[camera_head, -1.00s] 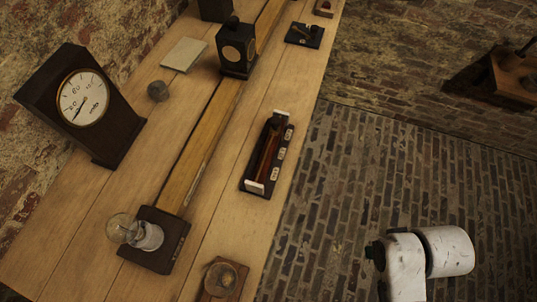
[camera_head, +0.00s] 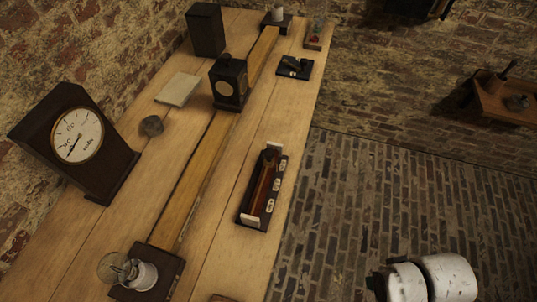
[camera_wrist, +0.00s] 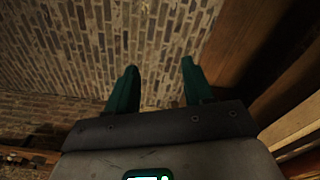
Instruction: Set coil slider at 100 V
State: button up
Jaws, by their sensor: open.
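The coil slider unit (camera_head: 249,218) is a long dark tray with a reddish-brown coil (camera_head: 264,187), white end blocks and several small white labels along its right side. It lies near the right edge of the bench in the head view. The labels are too small to read, and I cannot tell where the slider stands. A dial meter (camera_head: 78,137) in a dark slanted case stands at the left; its scale is too small to read surely. My gripper (camera_wrist: 158,82) shows in the wrist view with two green fingers apart and nothing between them. The coil unit is not visible there.
The wooden bench (camera_head: 232,262) also carries a bulb on a dark base (camera_head: 147,278), a dark box with a round face (camera_head: 229,82), a grey lump (camera_head: 152,126) and a pale book (camera_head: 178,89). Brick floor (camera_head: 400,205) lies open to the right.

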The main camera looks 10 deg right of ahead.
dwell(0.3)
jog(key=n+t+y+b, duration=0.9)
jog(key=t+y, duration=0.3)
jog(key=y, duration=0.1)
send_near(269, 152)
jog(key=p+x, duration=0.2)
jog(key=x, duration=0.8)
jog(key=shift+f, duration=0.1)
jog(key=c, duration=0.8)
grip_shut()
